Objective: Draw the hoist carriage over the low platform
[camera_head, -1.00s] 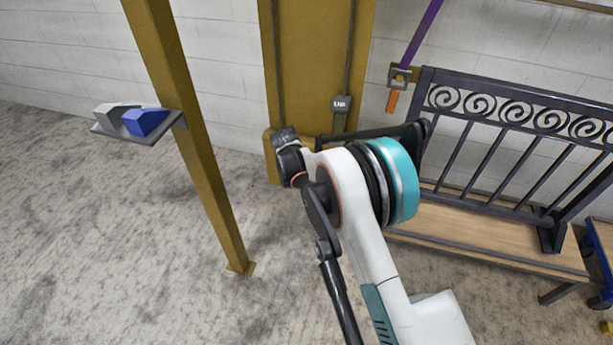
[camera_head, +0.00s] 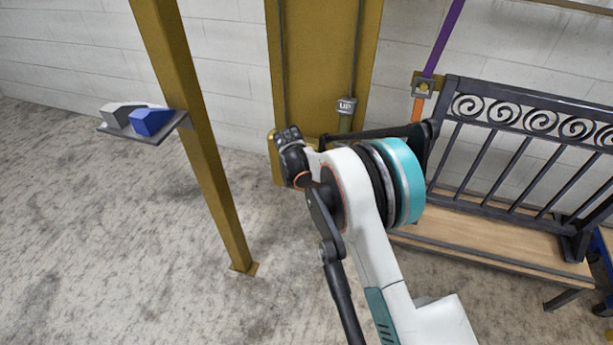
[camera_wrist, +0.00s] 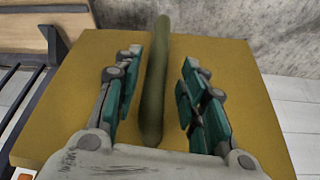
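In the wrist view my gripper (camera_wrist: 161,62) is open, with its two green-padded fingers on either side of an olive-green rod (camera_wrist: 153,105). Gaps show between the rod and both fingers. A yellow flat face (camera_wrist: 75,110) lies behind the rod. In the head view an olive handle (camera_head: 346,124) hangs under a small grey box marked UP (camera_head: 346,105), in front of a wide yellow column (camera_head: 320,60). My gripper's fingers are not visible in the head view; my arm covers that area. I cannot identify the hoist carriage or the low platform in these frames.
Concrete floor at left is clear.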

